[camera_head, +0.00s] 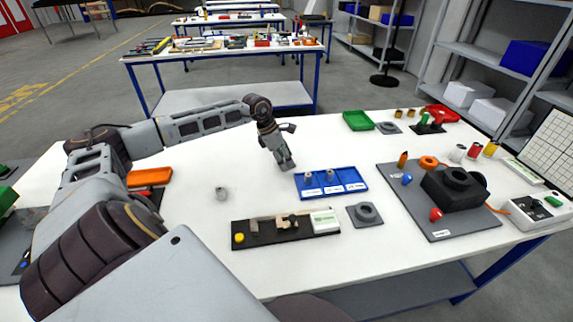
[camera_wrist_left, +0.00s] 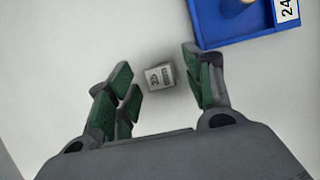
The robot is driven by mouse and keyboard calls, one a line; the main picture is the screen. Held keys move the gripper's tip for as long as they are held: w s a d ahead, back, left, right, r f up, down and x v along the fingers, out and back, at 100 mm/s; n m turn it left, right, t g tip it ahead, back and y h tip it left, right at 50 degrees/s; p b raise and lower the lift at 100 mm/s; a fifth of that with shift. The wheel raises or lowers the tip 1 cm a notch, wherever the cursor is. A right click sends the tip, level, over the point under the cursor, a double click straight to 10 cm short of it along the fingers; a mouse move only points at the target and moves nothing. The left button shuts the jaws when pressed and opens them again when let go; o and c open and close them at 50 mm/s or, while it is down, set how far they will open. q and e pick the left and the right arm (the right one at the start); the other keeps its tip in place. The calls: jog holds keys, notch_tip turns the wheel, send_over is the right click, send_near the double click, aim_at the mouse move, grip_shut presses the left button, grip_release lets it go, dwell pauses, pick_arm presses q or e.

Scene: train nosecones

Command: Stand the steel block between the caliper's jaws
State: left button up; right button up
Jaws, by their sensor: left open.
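In the left wrist view a small grey steel block (camera_wrist_left: 160,76) marked "25" stands on the white table between the fingers of my left gripper (camera_wrist_left: 160,88). The fingers are open, with a gap on each side of the block. In the head view my left gripper (camera_head: 286,164) points down at the table, just left of the blue tray; the block cannot be made out there. The caliper (camera_head: 284,221) lies on a black base nearer the front, with its jaws towards the middle. My right gripper is not in view.
The blue tray (camera_head: 312,192) holds small metal pieces and also shows in the wrist view (camera_wrist_left: 211,40). A grey plate with a ring (camera_head: 365,214) lies right of the caliper. An orange tray (camera_head: 150,177) is at left.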

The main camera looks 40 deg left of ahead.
pick_arm(q)
jog(key=shift+c, duration=0.3)
grip_shut()
jog(key=shift+r, duration=0.15)
notch_tip(320, 180, up, 10)
dwell(0.7)
dwell(0.3)
